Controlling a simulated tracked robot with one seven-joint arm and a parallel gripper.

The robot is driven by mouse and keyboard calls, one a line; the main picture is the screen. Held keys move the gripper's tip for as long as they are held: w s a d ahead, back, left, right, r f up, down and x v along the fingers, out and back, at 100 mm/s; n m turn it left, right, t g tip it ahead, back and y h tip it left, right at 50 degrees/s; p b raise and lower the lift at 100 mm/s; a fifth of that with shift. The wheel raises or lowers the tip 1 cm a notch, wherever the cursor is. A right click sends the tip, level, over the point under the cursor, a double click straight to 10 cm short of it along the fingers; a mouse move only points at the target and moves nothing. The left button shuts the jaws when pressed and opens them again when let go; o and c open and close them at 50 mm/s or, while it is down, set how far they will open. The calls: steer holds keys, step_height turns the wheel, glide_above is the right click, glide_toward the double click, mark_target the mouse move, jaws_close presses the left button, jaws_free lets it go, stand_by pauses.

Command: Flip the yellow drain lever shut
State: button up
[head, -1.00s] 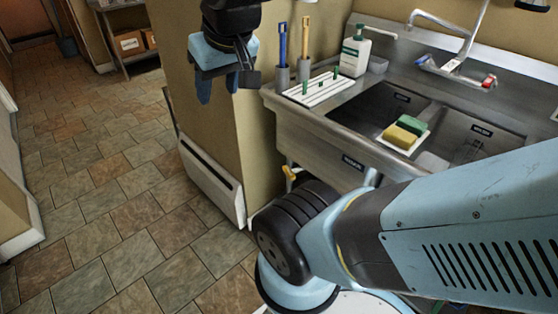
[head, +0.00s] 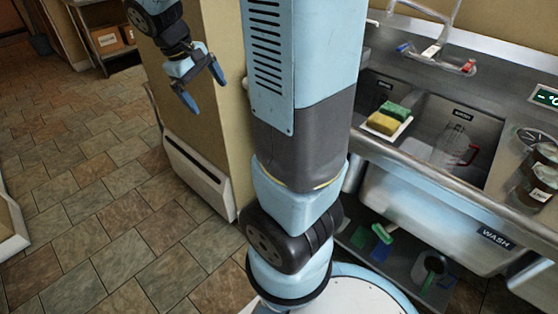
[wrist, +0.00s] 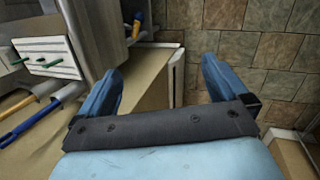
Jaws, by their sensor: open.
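The yellow drain lever cannot be made out in the head view now, where my own arm covers that part of the sink front. In the wrist view a small yellow and blue shape shows at the top, too small to identify. My gripper (head: 205,92) is open and empty, up at the left of the head view beside the tan wall end. In the wrist view my gripper (wrist: 162,75) has its two blue fingers wide apart, with the wall end and tiled floor beyond them.
The steel sink (head: 440,185) stands right of my arm, holding a yellow sponge (head: 382,123) and a green sponge (head: 394,109). The shelf below holds a green-handled item (head: 382,234). The wrist view shows a white pegged rack (wrist: 48,58). Tiled floor (head: 110,190) at left is clear.

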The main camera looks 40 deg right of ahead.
steer(key=w+d+f+n+g+h, duration=0.2)
steer(key=w+d+f, duration=0.1)
steer(key=f, duration=0.5)
steer(key=w+d+f+n+g+h, duration=0.1)
steer(key=w+d+f+g+h, duration=0.15)
steer(key=f, duration=0.55)
steer(key=w+d+f+n+g+h, duration=0.1)
steer(key=w+d+f+n+h, duration=0.2)
steer(key=f, duration=0.4)
steer(key=s+d+f+n+t+h, duration=0.1)
steer(key=d+f+n+h, duration=0.25)
steer(key=f, duration=0.85)
steer(key=d+f+n+t+h, duration=0.1)
steer(key=d+f+n+h, duration=0.3)
steer(key=f, duration=0.8)
steer(key=shift+m+y, duration=0.35)
steer(key=shift+y, duration=0.15)
steer(key=x, duration=1.3)
steer(key=shift+s+d, duration=0.2)
steer(key=shift+d, duration=0.15)
steer(key=shift+c, duration=0.5)
steer(key=shift+r, duration=0.1)
steer(key=c, duration=1)
steer(key=shift+c, duration=0.2)
